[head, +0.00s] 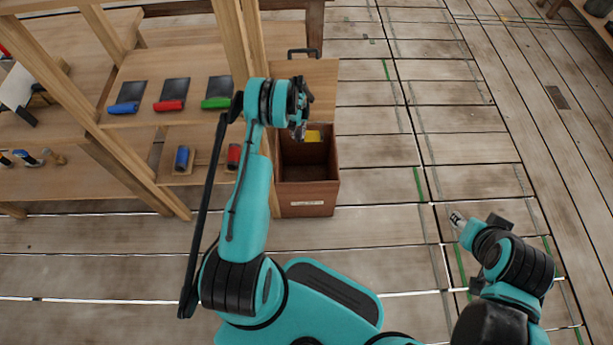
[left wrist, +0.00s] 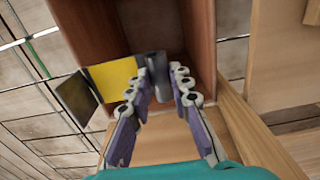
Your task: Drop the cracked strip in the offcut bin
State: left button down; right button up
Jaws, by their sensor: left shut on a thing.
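My left gripper (left wrist: 160,82) is shut on a strip with a yellow middle part (left wrist: 110,78), a grey part at the fingertips and a dark end at the left. I take this to be the cracked strip; no crack can be made out. Its yellow part (head: 314,136) also shows in the head view, in line with the bin's opening. The offcut bin (head: 305,193) is a brown open box. In the left wrist view the strip's dark end reaches past the bin wall, over the floor. My right gripper (head: 457,219) is at the right, away from the bin; its fingers are too small to read.
A wooden shelf unit (head: 155,140) stands left of the bin, its post close to my left arm. It holds rolls or tools with blue, red (head: 168,105) and green (head: 216,102) parts. The plank floor (head: 375,180) right of the bin is clear.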

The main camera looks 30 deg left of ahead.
pick_arm(q)
notch_tip(320, 180, down, 4)
jog(key=shift+f+b, duration=0.1)
jog(key=shift+b, duration=0.65)
jog(key=c, duration=1.3)
grip_release()
notch_tip(320, 180, up, 12)
jog(key=shift+r, duration=0.1)
